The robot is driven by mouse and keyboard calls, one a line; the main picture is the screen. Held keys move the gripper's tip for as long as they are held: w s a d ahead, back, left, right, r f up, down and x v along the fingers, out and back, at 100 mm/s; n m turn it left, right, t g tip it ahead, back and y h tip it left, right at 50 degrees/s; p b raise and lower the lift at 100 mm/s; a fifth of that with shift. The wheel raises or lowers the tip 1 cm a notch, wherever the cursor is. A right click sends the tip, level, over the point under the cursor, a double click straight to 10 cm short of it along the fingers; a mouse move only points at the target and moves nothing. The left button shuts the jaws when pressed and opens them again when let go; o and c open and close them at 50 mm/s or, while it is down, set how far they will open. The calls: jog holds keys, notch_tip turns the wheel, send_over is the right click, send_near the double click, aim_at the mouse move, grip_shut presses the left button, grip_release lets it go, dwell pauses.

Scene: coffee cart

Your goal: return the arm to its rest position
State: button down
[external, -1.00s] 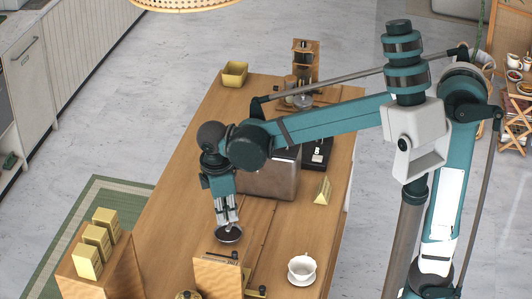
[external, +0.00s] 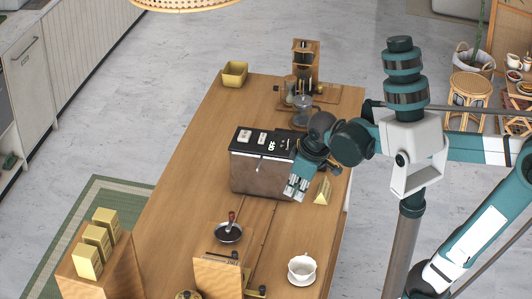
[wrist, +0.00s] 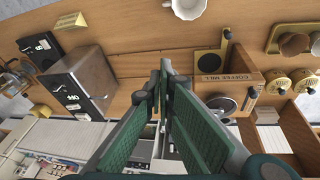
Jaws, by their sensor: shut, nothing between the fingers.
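My gripper (external: 296,189) hangs above the right part of the wooden table (external: 185,165), in front of the dark-topped box appliance (external: 262,165). It is shut and empty, and its fingertips (wrist: 163,78) are together in the wrist view. My arm is folded back towards the right of the external view. A small dark round dish (external: 229,233) stands on the table, with a red-handled tool in it, clear of my gripper.
A yellow wedge-shaped stand (external: 322,190) is close to the right of my gripper. A white cup on a saucer (external: 302,270) stands nearer the front. The coffee mill box (wrist: 226,77) shows in the wrist view. The table's left side is mostly bare.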

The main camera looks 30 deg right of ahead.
jog(key=s+d+f+m+t+b, duration=0.1)
jog(key=s+d+f+m, duration=0.2)
jog(key=d, duration=0.4)
jog(key=s+d+f+m+t+b, duration=0.2)
jog(key=s+d+m, duration=0.1)
jog(key=d, duration=0.5)
jog(key=shift+d+f+m+t+h, duration=0.15)
jog(key=shift+f+m+t+h, duration=0.15)
jog(key=shift+f+m, duration=0.15)
jog(key=shift+r, duration=0.2)
dwell(2.3)
